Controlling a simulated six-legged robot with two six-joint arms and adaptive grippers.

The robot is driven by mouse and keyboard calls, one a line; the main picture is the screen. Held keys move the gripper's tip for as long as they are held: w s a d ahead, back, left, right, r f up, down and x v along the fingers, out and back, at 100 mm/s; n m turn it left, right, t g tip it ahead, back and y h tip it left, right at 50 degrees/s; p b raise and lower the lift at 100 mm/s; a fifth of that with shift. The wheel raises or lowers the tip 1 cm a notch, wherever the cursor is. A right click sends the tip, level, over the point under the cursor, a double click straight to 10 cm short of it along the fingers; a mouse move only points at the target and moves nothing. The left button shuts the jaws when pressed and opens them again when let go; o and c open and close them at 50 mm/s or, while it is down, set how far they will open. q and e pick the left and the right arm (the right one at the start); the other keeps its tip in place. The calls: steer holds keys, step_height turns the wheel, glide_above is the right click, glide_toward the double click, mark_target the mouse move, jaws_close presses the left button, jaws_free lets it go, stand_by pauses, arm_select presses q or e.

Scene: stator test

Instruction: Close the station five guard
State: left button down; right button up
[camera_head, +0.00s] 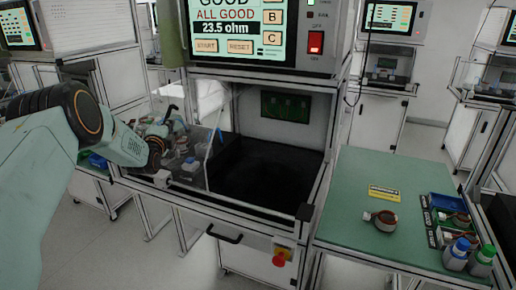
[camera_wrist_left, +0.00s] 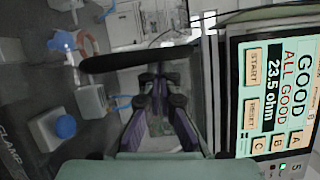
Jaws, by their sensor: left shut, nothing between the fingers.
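The station's screen (camera_head: 238,28) reads ALL GOOD and 23.5 ohm; it also shows, turned sideways, in the left wrist view (camera_wrist_left: 277,85). Below it the front of the test bay stands uncovered, with a dark interior (camera_head: 265,170). A clear panel (camera_head: 205,135), seemingly the guard, stands at the bay's left side. My left gripper (camera_head: 167,128) is at that side, partly lost against the fixtures. In the left wrist view the gripper (camera_wrist_left: 160,72) is shut and empty. A black bar (camera_wrist_left: 135,60) crosses near its fingertips; I cannot tell whether it touches.
A black handle (camera_head: 224,236) and a red stop button (camera_head: 279,259) sit on the station front. A green table (camera_head: 350,175) at the right holds a copper-coloured part (camera_head: 384,220), bins and bottles. A blue knob (camera_wrist_left: 65,127) shows in the left wrist view.

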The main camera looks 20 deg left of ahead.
arm_select(q)
steer(key=a+b, duration=0.1)
steer(key=a, duration=0.2)
steer(key=shift+w+a, duration=0.1)
steer(key=shift+a, duration=0.2)
steer(key=shift+r, duration=0.1)
steer(key=shift+a+r, duration=0.1)
steer(key=shift+a, duration=0.05)
stand_by(0.3)
